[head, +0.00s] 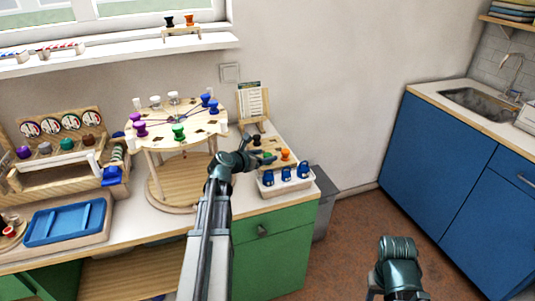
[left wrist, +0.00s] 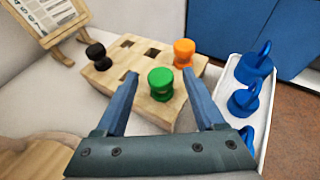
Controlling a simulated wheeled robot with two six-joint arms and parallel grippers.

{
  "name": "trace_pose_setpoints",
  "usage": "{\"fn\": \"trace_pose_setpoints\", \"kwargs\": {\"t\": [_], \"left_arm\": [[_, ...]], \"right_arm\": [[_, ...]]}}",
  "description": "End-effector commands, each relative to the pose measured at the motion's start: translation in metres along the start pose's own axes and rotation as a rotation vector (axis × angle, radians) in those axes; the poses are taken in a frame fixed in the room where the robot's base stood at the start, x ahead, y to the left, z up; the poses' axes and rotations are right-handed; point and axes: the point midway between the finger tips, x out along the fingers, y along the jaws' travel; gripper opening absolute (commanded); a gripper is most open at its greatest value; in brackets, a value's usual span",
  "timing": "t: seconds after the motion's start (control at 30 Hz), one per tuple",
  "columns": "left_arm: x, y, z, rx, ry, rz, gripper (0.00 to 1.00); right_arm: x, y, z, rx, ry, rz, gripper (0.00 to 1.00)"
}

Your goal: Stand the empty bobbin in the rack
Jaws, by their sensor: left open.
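A small wooden rack (left wrist: 118,80) with square holes stands on the counter and bears a black bobbin (left wrist: 95,50), an orange bobbin (left wrist: 183,53) and a green bobbin (left wrist: 160,84). The green one stands upright at the near edge, between and just beyond my left fingertips in the picture. My left gripper (left wrist: 161,77) is open and empty; it also shows in the head view (head: 254,155), beside the rack. I cannot tell which bobbin is the empty one. Part of my right arm shows at the lower right in the head view; its jaws cannot be made out.
A white tray (left wrist: 262,112) with several blue pieces stands right of the rack. A round wooden carousel (head: 150,118) with coloured bobbins stands left of it. A small easel with a card (head: 252,104) stands behind. A blue tray (head: 65,224) lies at the left.

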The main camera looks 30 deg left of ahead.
Motion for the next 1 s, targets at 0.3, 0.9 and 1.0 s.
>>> {"fn": "trace_pose_setpoints", "kwargs": {"t": [0.3,0.9,1.0], "left_arm": [[-0.07,-0.001,0.003,-0.001,0.0,0.003,0.71],[-0.098,0.0,0.0,0.0,-0.001,0.0,0.71],[-0.098,0.0,0.0,0.0,-0.001,0.0,0.71]], "right_arm": [[-0.029,0.003,0.002,0.0,0.0,0.0,0.5],[-0.037,0.004,0.002,0.0,0.0,0.0,0.5],[-0.037,0.004,0.002,0.0,0.0,0.0,0.5]]}}
